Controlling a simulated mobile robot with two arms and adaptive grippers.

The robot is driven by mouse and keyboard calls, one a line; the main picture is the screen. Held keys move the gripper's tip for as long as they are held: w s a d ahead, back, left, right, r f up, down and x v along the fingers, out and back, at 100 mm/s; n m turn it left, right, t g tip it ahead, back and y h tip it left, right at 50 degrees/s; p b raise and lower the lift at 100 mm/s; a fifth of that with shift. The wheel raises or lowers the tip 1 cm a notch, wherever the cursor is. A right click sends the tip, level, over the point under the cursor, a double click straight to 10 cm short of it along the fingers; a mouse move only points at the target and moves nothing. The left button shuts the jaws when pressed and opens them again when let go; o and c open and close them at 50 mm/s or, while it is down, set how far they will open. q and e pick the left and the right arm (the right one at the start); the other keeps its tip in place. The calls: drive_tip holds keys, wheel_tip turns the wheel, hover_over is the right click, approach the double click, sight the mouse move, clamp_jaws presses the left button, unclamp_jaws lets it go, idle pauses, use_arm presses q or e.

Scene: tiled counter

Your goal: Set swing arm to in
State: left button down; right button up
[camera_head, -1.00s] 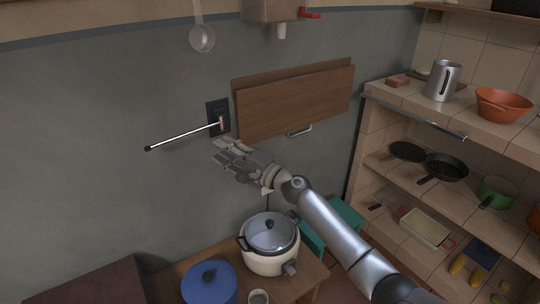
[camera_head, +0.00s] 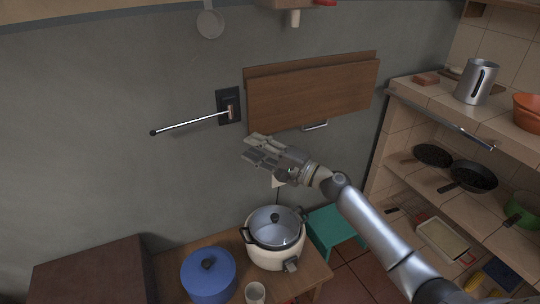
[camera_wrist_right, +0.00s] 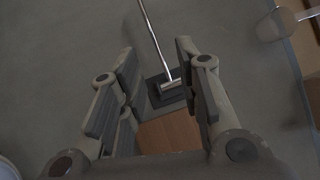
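The swing arm (camera_head: 190,123) is a thin chrome rod with a black tip, fixed to a dark wall plate (camera_head: 229,106) by a copper-coloured pivot. It points left, out from the plate. My right gripper (camera_head: 256,150) is below and a little right of the plate, apart from the rod. In the right wrist view the fingers (camera_wrist_right: 153,85) are spread with nothing held; the rod (camera_wrist_right: 152,36) and its mount show beyond, between the fingertips. My left gripper is not in any view.
A folded wooden wall board (camera_head: 312,95) with a handle is right of the plate. Below are a rice cooker (camera_head: 272,240), a blue pot (camera_head: 208,277) and a cup (camera_head: 255,292) on a wooden table. Tiled shelves (camera_head: 450,150) stand right. The wall left of the rod is clear.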

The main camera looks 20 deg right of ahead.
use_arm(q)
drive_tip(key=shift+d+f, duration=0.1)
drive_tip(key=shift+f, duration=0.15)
use_arm(e)
drive_tip(key=shift+v, duration=2.15)
drive_tip(key=shift+d, duration=0.1)
